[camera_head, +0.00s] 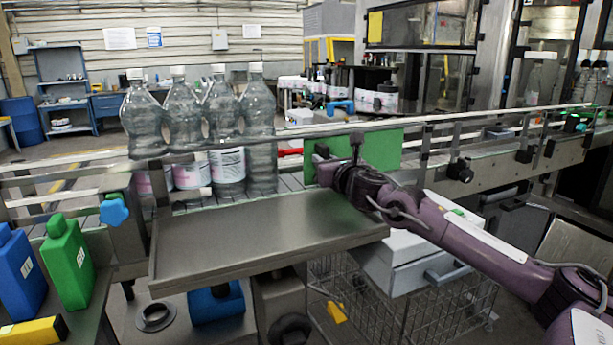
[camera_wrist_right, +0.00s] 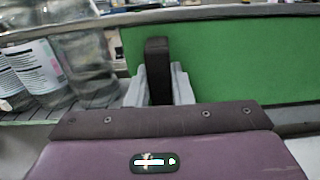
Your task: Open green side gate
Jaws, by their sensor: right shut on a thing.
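The green side gate (camera_head: 383,149) is a flat green panel on the side of the conveyor, below the metal rail. It fills the right half of the right wrist view (camera_wrist_right: 235,62). A black upright handle (camera_wrist_right: 157,60) stands in front of the gate's left part. My right gripper (camera_wrist_right: 158,85) is shut on this handle, with a grey finger on each side of it. In the head view my right gripper (camera_head: 340,172) is at the gate's left part and hides some of it. My left gripper is not in view.
Several clear bottles (camera_head: 226,130) stand on the conveyor just left of the gate. A metal tray (camera_head: 260,240) juts out in front. A green bottle (camera_head: 68,257) and a blue one (camera_head: 20,270) are at the left. A wire cart (camera_head: 400,310) is below.

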